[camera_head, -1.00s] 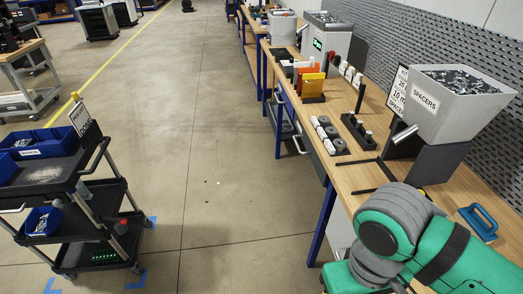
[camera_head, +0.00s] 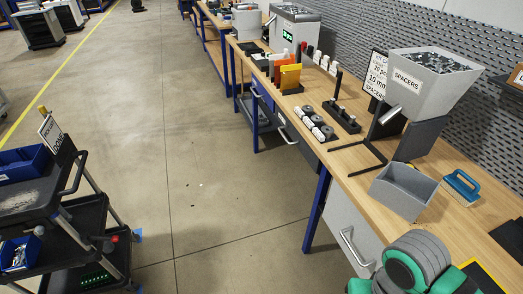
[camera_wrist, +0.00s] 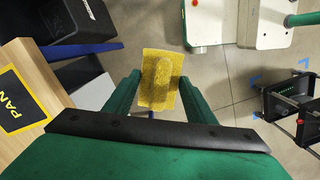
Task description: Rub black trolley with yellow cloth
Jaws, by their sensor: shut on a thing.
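The yellow cloth (camera_wrist: 160,66) is pinched between the green fingers of my gripper (camera_wrist: 160,90) in the wrist view, spread flat with a raised ridge in its middle. The gripper and cloth hang over the grey floor. The black trolley (camera_head: 30,212) stands at the left edge of the head view, cut off by the frame, with three levels. It also shows at the right edge of the wrist view (camera_wrist: 281,105), well apart from the cloth. In the head view my gripper and the cloth are not visible.
A long wooden workbench (camera_head: 352,158) runs along the right with a spacer hopper (camera_head: 430,80), a grey bin (camera_head: 403,189) and a blue-handled tool (camera_head: 461,186). Blue bins (camera_head: 22,163) sit on the trolley. Open floor (camera_head: 200,215) lies between trolley and bench.

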